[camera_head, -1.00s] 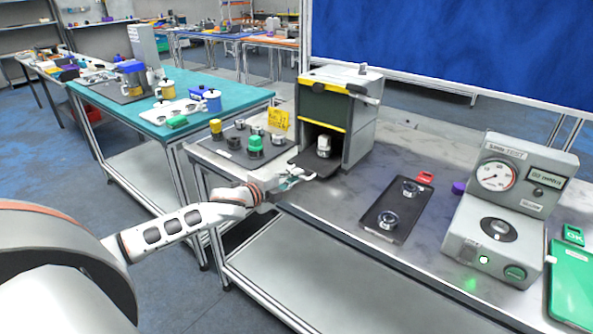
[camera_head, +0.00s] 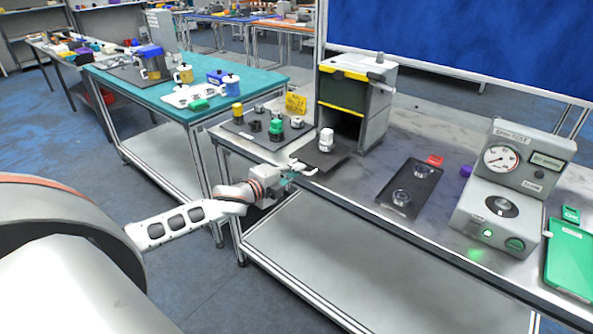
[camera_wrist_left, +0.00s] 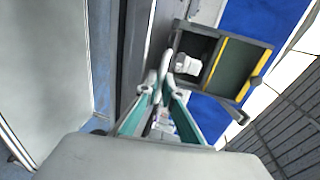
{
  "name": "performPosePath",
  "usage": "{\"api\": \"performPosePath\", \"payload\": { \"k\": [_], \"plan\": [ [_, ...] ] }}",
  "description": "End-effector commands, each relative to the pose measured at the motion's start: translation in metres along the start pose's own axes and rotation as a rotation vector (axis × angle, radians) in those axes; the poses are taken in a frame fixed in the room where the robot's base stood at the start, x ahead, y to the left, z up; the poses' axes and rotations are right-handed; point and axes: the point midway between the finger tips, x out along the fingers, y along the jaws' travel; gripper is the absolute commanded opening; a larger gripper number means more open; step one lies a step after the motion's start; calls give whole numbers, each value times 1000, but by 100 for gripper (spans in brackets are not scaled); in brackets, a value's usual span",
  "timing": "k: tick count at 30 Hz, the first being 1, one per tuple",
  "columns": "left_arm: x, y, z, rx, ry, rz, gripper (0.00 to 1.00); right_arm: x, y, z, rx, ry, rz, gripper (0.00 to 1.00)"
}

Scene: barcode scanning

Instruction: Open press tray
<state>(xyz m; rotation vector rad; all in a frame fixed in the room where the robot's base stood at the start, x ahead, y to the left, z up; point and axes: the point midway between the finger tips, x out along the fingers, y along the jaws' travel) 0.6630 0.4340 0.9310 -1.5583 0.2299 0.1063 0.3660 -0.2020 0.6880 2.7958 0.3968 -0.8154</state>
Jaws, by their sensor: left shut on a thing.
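The press (camera_head: 358,92) is a grey box with a dark front panel and yellow stripes, on the grey bench. Its dark tray (camera_head: 333,156) sticks out of the lower opening toward the bench's front edge. A white and grey part (camera_head: 326,140) stands upright on the tray, outside the opening; it also shows in the left wrist view (camera_wrist_left: 187,65). My left gripper (camera_head: 299,172) is shut on the tray's front end, at the bench edge. Its fingertips (camera_wrist_left: 163,82) come together there in the wrist view. My right gripper is out of view.
A dark mat (camera_head: 243,131) with several small parts lies left of the press. A teal table (camera_head: 145,91) is behind.

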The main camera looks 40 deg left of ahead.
Motion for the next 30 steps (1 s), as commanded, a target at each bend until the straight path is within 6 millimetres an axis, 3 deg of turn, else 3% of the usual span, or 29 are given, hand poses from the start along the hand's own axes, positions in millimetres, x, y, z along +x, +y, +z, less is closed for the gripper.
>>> {"api": "performPosePath", "payload": {
  "k": [3, 5, 17, 30],
  "plan": [
    [0, 1, 0, 0, -1, 1, 0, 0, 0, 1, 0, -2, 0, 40],
    [0, 1, 0, 0, 0, 1, 14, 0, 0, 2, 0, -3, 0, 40],
    [-3, 1, 0, 0, 0, 1, 14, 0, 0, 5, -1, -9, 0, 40],
    [-58, 2, 0, 1, 0, 4, 14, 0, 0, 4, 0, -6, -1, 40]
  ]
}}
